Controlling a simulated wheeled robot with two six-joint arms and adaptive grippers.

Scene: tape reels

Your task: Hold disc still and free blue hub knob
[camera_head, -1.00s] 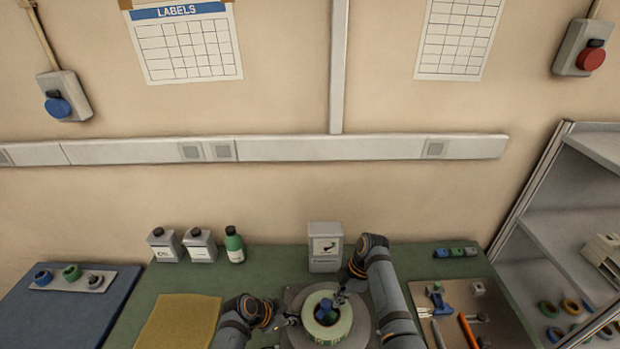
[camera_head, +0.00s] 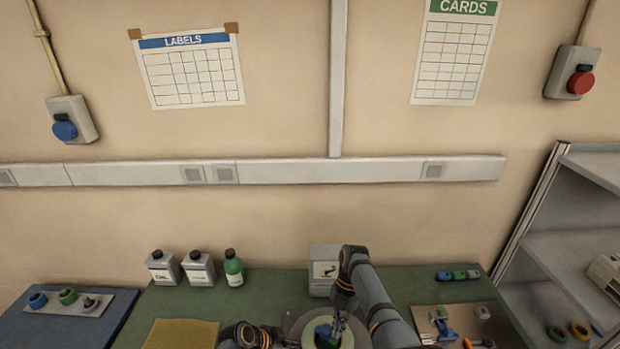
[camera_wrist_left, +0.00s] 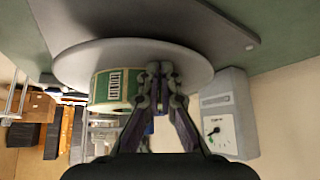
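The grey disc (camera_head: 293,322) is at the bottom edge of the head view, partly cut off; it also shows in the left wrist view (camera_wrist_left: 75,66). A tape reel (camera_head: 311,328) with a green label (camera_wrist_left: 117,88) stands on it. The blue hub knob (camera_head: 323,331) is in the reel's centre, partly hidden by my right gripper (camera_head: 335,336). That gripper points down at the knob; its grip is unclear. My left gripper (camera_wrist_left: 160,72) is at the disc's rim beside the reel, with fingertips close together. Whether they clamp anything is unclear.
Bottles (camera_head: 233,268) stand at the back left, above a yellow mat (camera_head: 182,335). A tool board (camera_head: 462,322) lies on the right.

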